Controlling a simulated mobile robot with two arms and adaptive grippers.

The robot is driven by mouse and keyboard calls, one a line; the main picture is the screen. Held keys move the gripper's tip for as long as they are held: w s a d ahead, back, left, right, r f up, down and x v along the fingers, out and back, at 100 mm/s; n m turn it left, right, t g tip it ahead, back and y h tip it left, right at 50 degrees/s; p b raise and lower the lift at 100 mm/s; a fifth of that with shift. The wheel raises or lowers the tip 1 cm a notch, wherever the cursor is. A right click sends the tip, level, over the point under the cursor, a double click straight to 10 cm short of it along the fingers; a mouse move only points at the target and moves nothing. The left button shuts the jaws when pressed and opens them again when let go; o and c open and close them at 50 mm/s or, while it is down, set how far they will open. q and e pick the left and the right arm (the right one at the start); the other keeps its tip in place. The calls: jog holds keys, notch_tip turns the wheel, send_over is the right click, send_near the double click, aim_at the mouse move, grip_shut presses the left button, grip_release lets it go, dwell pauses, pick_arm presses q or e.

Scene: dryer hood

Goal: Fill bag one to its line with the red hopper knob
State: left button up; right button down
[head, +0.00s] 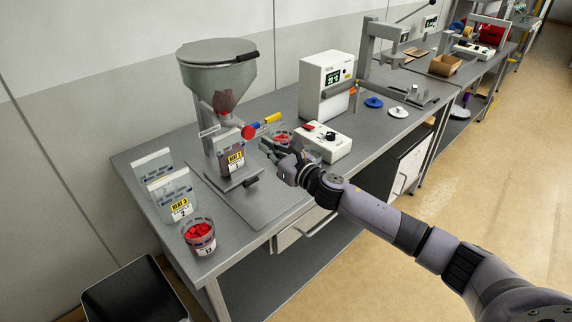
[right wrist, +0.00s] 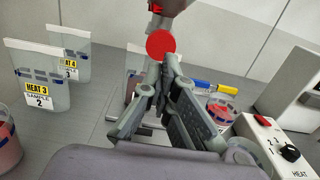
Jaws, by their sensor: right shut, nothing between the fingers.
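The hopper (head: 218,75) is a clear cone with a grey lid and a little dark red material low inside. Its red knob (head: 249,132) sits at the outlet and shows as a red disc in the right wrist view (right wrist: 160,44). Bag one (head: 230,160) stands upright under the outlet with a yellow label; its fill level and line are too small to tell. My right gripper (head: 266,150) is shut and empty, just right of the bag and below the knob. In the right wrist view its fingertips (right wrist: 163,66) overlap the knob's lower edge; contact is unclear. My left gripper is not in view.
Bag two (head: 174,198) and another bag (head: 152,165) stand left. A cup of red pellets (head: 199,238) is at the front left. A second cup (head: 281,136), a yellow-and-blue handle (head: 266,120) and a white heat control box (head: 325,143) are close to my right gripper.

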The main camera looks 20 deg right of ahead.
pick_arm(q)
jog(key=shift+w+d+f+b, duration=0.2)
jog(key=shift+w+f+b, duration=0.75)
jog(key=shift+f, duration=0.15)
pick_arm(e)
jog(key=v, duration=0.6)
jog(key=shift+d+f, duration=0.25)
jog(key=shift+d, duration=0.1)
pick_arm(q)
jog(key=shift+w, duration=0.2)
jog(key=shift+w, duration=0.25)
